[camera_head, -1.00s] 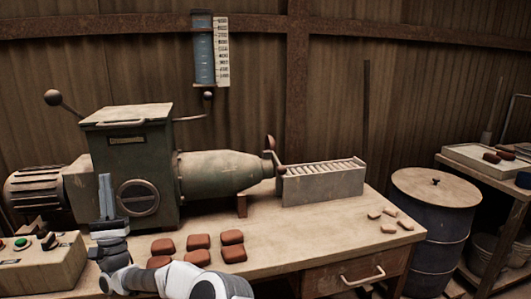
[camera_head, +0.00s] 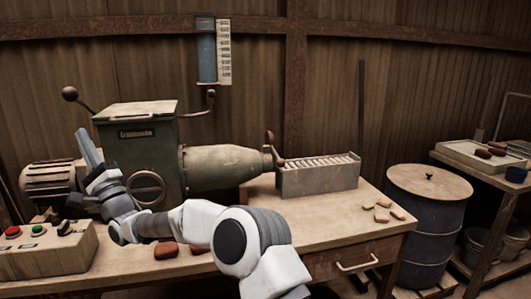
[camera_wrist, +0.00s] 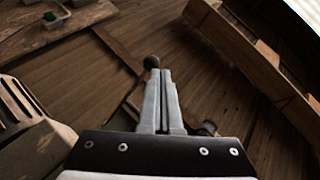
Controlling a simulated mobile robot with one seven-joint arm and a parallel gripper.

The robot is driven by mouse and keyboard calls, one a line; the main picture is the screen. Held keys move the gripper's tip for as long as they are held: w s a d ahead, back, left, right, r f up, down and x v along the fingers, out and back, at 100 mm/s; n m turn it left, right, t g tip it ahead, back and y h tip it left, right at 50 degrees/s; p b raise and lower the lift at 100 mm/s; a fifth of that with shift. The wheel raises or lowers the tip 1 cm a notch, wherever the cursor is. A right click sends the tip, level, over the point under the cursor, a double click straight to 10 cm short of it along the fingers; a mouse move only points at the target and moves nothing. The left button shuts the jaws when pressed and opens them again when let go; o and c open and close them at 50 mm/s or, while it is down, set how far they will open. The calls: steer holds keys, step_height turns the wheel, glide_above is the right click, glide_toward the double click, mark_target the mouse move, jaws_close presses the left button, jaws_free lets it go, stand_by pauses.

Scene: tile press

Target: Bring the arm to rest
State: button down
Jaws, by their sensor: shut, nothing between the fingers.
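My gripper (camera_head: 86,146) is raised in front of the left side of the green press (camera_head: 150,150), its fingers pointing up and to the left. The fingers are together and empty. In the wrist view my gripper (camera_wrist: 160,75) points towards the wooden wall (camera_wrist: 110,75), with the two fingers side by side. My white and grey arm crosses the front of the bench from the lower right. It hides part of the press and most of the red-brown blocks.
Red-brown blocks (camera_head: 165,250) lie on the bench (camera_head: 330,217) below my arm. A control box (camera_head: 45,255) with red and green buttons stands at left. A slotted metal box (camera_head: 320,178) and pale pieces (camera_head: 382,214) are at right. A lidded drum (camera_head: 428,225) stands beyond the bench.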

steer(key=w+d+r+n+g+h, duration=0.1)
steer(key=w+d+n+g+h, duration=0.15)
steer(key=d+n+h, duration=0.9)
steer(key=s+d+f+g+h, duration=0.1)
steer(key=s+d+f+h, duration=0.15)
steer(key=d, duration=0.95)
steer(key=s+d+f+g+h, duration=0.1)
steer(key=s+d+f+h, duration=0.2)
steer(key=d, duration=0.8)
steer(key=s+d+f+g+h, duration=0.2)
steer(key=s+d+f, duration=0.2)
steer(key=s+d, duration=0.4)
steer(key=s+d+f+n+g+h, duration=0.15)
steer(key=s+d+f, duration=0.35)
steer(key=s, duration=0.5)
steer(key=s+d+f+g+h, duration=0.2)
steer(key=s+d+f+g, duration=0.1)
steer(key=s+d, duration=0.55)
step_height(320, 180, up, 23)
steer(key=s+p, duration=0.1)
steer(key=p, duration=2.2)
steer(key=shift+r, duration=0.2)
